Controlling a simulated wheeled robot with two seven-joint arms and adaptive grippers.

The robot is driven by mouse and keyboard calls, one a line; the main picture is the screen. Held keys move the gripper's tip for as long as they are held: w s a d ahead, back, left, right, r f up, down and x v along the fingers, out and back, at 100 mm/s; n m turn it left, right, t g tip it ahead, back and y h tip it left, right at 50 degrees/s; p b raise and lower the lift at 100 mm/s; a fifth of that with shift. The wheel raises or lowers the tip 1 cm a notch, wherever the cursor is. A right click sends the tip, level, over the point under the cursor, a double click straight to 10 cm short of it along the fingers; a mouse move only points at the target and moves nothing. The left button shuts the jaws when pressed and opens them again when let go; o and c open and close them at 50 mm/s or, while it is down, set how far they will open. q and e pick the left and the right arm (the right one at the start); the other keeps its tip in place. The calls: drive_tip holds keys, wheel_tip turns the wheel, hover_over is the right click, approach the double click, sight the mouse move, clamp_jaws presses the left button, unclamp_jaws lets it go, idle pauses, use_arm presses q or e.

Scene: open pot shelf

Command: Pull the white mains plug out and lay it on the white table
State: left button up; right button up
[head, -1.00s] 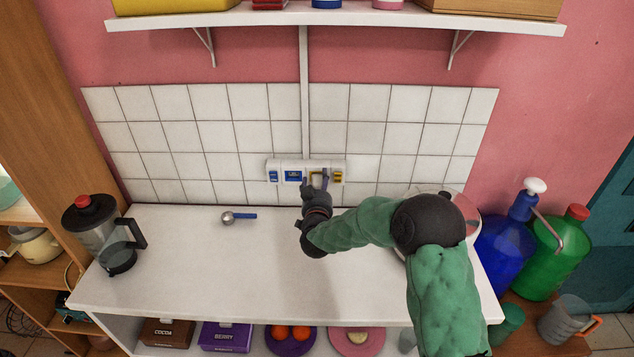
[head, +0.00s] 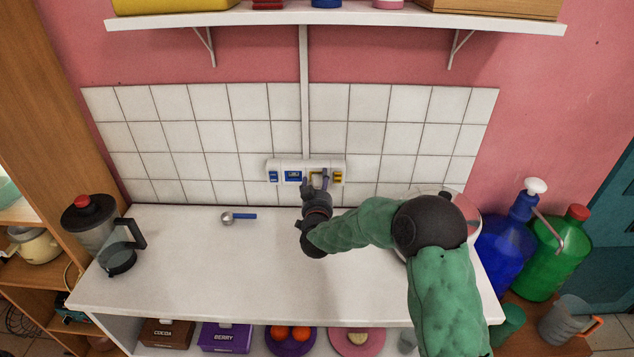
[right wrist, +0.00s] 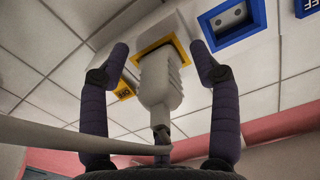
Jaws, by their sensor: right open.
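The white mains plug (right wrist: 160,82) sits at the yellow-framed socket (right wrist: 158,50) in the right wrist view, its body pointing down toward my palm. A pale cable leads from its lower end to the left. My right gripper (right wrist: 160,62) is open, with one dark finger on each side of the plug and gaps showing. In the head view my right gripper (head: 315,182) is at the socket panel (head: 340,164) and hides most of the plug. The white table (head: 190,270) lies below the panel. My left gripper is not in view.
A metal scoop with a blue handle (head: 240,216) lies on the table, left of my right gripper. A blue socket (right wrist: 234,18) is beside the plug. The table's front middle is clear.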

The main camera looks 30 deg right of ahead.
idle(0.3)
clamp_jaws()
drive_tip(key=shift+s+a, duration=0.15)
drive_tip(key=shift+v, duration=2.8)
